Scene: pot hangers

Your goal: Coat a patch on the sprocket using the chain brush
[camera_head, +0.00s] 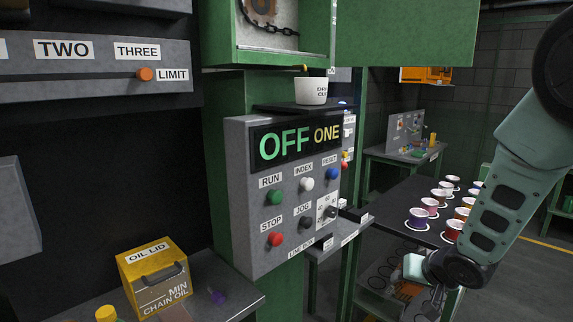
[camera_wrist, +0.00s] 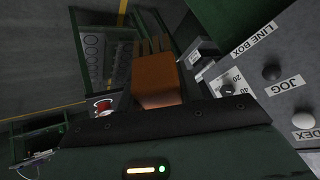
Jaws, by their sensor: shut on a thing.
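The sprocket (camera_head: 262,8) is a brown toothed disc, cut off by the top edge of the head view. It sits inside an open green housing with a dark chain (camera_head: 284,27) hanging beside it. My gripper (camera_head: 436,290) is low at the right in the head view, well away from the sprocket. In the wrist view my gripper (camera_wrist: 160,72) is shut on an orange-brown block (camera_wrist: 157,80) with several thin prongs at its far end, which looks like the chain brush. The fingertips are hard to make out.
A yellow oil box (camera_head: 155,278) is at lower left. Several small pots stand on a dark table (camera_head: 391,207) at right.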

